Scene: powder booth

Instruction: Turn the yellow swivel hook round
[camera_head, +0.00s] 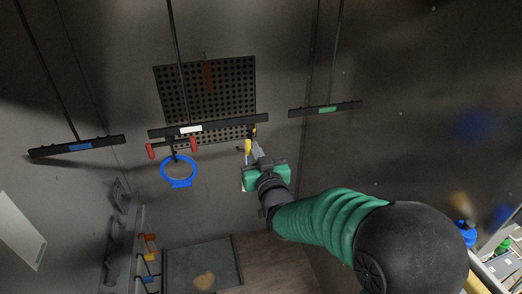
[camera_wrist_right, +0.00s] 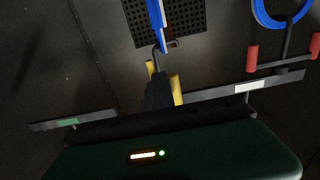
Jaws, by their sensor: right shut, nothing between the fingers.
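The yellow swivel hook (camera_head: 248,146) hangs under the right end of the middle black bar (camera_head: 215,125) in the head view. In the right wrist view, yellow parts of the hook (camera_wrist_right: 176,90) show on both sides of my dark fingers, with a thin metal hook end beyond. A blue piece (camera_wrist_right: 157,22) shows edge-on at that end. My right gripper (camera_head: 254,152) is shut and empty, right at the hook; it hides part of it, and I cannot tell whether they touch. My left gripper is not in view.
A blue ring (camera_head: 179,171) hangs under the middle bar between red-tipped prongs (camera_head: 194,144). Other bars hang at left (camera_head: 78,147) and right (camera_head: 325,109). A perforated panel (camera_head: 180,86) is on the wall behind. A grey tray-like panel (camera_head: 200,267) lies below.

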